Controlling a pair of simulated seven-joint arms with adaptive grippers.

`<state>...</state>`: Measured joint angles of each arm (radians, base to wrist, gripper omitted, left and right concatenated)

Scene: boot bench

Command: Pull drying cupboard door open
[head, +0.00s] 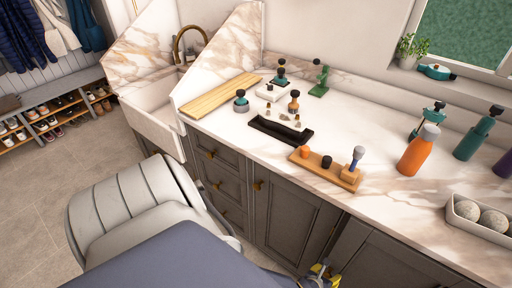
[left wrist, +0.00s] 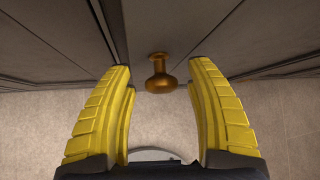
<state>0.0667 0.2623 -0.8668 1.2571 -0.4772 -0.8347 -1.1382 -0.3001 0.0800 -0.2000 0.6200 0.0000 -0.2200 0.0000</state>
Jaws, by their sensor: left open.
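Grey cupboard doors run below the marble counter; one panelled door (head: 288,215) stands left of my left gripper and another cupboard front (head: 385,262) lies to its right. Which one is the drying cupboard is not marked. My left gripper (head: 322,275) is at the bottom edge of the head view, low by the cupboard fronts. In the left wrist view its yellow fingers (left wrist: 162,105) are spread open, with a round brass knob (left wrist: 160,80) on a grey front between and just beyond their tips. The fingers do not appear to touch the knob. My right gripper is not in view.
The counter (head: 235,130) above holds a black tray (head: 281,131), a wooden block with pegs (head: 325,169), an orange bottle (head: 418,150) and a box of balls (head: 482,218). A sink (head: 155,118) and shoe rack (head: 55,118) stand left. Floor (head: 35,200) is open there.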

